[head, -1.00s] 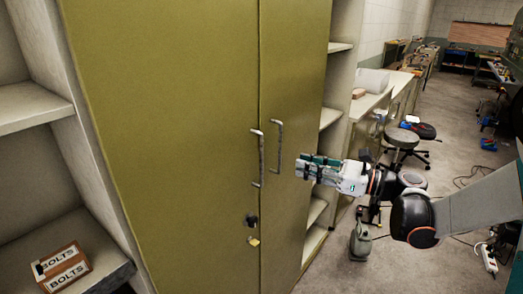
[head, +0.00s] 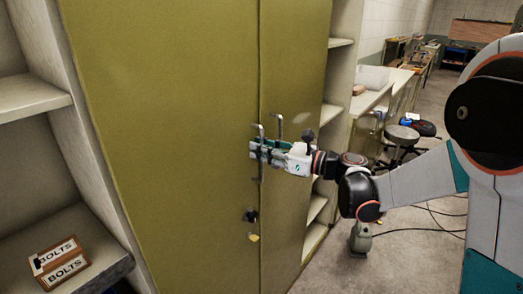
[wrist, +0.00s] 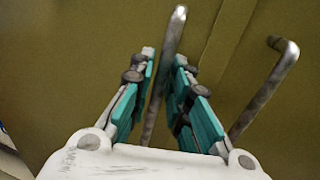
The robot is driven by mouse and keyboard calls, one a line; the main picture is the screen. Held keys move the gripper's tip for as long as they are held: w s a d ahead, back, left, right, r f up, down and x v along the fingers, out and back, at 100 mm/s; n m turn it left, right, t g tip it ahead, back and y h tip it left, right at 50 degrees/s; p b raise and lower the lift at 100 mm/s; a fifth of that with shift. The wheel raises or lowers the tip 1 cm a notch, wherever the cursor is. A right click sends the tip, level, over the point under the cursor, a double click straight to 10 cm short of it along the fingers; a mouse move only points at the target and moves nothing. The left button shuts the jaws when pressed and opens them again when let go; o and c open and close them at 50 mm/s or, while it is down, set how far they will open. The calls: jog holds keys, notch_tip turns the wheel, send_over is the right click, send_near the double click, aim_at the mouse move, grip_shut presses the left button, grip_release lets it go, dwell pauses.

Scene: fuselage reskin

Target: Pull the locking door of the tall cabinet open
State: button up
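The tall cabinet's olive left door (head: 165,120) and right door (head: 295,70) look closed, meeting at a vertical seam. A dark lock (head: 251,215) with a brass-coloured piece (head: 253,237) below it sits on the left door. My gripper (head: 256,150) is at the left door's metal bar handle (head: 261,173), coming from the right. In the wrist view, its teal-padded fingers (wrist: 164,62) stand on either side of this handle (wrist: 177,28), with slim gaps visible. The right door's handle (head: 279,125) is outside the fingers, to their right in the wrist view (wrist: 265,90).
Open shelves (head: 35,105) with a box of bolts (head: 60,265) stand left of the cabinet. More shelves (head: 331,116) and a counter (head: 368,100) lie to the right. A stool (head: 402,135) and a grey canister (head: 360,238) stand on the floor there.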

grip_shut()
jog(key=shift+s, duration=0.1)
